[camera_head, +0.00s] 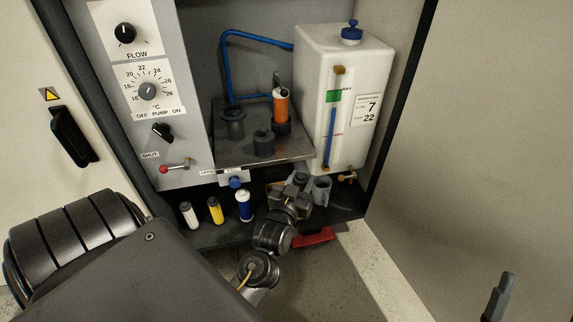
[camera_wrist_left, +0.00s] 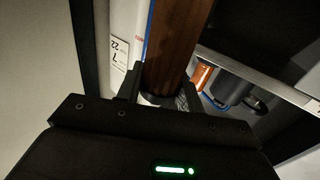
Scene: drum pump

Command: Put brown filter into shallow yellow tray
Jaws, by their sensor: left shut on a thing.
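In the left wrist view, the brown filter (camera_wrist_left: 174,45) is a large brown cylinder between the fingers of my left gripper (camera_wrist_left: 160,92), which is shut on it near its capped end. In the head view, my left gripper (camera_head: 291,190) is low in the cabinet, in front of the metal shelf and below the white tank. The brown filter cannot be made out there; the gripper and wrist seem to hide it.
White (camera_head: 189,214), yellow (camera_head: 215,210) and blue (camera_head: 245,205) filters stand on the cabinet floor to the left. An orange filter (camera_head: 281,104) stands on the metal shelf (camera_head: 292,148). The white tank (camera_head: 343,90) is behind. A red object (camera_head: 314,237) lies by the front edge.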

